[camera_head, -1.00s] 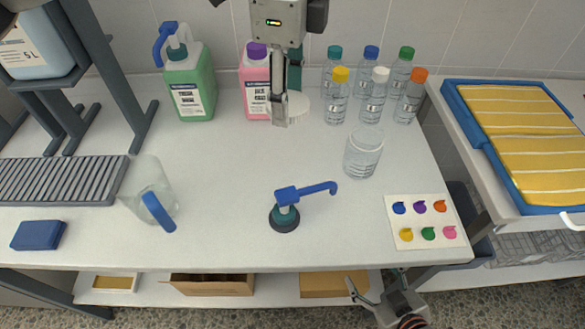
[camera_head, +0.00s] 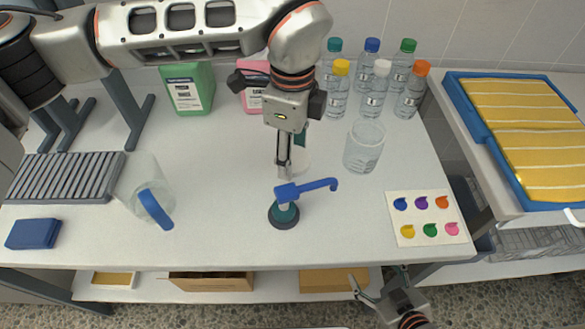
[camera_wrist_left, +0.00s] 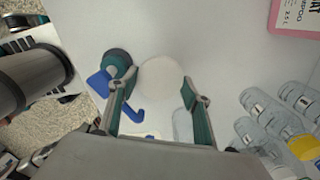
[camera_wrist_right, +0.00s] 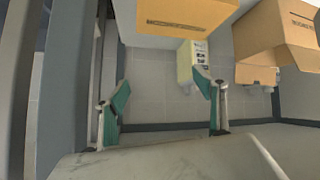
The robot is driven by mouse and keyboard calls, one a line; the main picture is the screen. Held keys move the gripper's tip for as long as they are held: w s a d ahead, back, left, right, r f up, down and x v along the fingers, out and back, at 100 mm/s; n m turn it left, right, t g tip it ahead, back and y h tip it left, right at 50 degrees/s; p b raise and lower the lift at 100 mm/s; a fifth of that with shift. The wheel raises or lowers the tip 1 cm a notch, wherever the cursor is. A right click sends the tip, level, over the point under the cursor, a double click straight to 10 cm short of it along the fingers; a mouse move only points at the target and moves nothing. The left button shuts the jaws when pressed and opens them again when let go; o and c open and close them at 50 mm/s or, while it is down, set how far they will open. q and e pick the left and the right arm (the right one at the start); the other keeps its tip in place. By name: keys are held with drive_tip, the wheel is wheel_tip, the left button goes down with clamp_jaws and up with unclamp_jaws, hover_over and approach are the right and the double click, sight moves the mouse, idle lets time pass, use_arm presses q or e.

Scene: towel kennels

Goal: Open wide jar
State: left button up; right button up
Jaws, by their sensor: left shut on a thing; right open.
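The wide jar is most likely the clear open-topped jar (camera_head: 364,148) standing upright right of centre on the white table; no lid shows on it. My left gripper (camera_head: 284,170) is shut on a round white lid (camera_head: 301,162), left of the jar. The lid (camera_wrist_left: 160,84) shows between the fingers in the left wrist view, with part of a clear container (camera_wrist_left: 182,125) beside the right finger. I cannot tell whether the lid touches the table. My right gripper (camera_head: 362,285) is open and empty, below the table's front edge.
A blue-handled pump (camera_head: 285,212) stands just in front of the lid. Several capped bottles (camera_head: 372,98) stand behind the jar. A clear jug (camera_head: 150,190), blue sponge (camera_head: 34,233) and colour card (camera_head: 430,217) lie around. Boxes (camera_wrist_right: 184,62) sit near my right gripper.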

sight(293, 170)
use_arm(q)
drive_tip(key=shift+f, duration=0.6)
wheel_tip(293, 170, down, 4)
drive_tip(key=shift+f+b, duration=0.1)
drive_tip(key=shift+b, duration=0.4)
drive_tip(key=shift+f, duration=0.25)
drive_tip(key=shift+r, duration=0.1)
use_arm(e)
drive_tip(key=shift+w+a+r, duration=0.1)
drive_tip(key=shift+w+r, duration=0.25)
drive_tip(key=shift+w, duration=0.2)
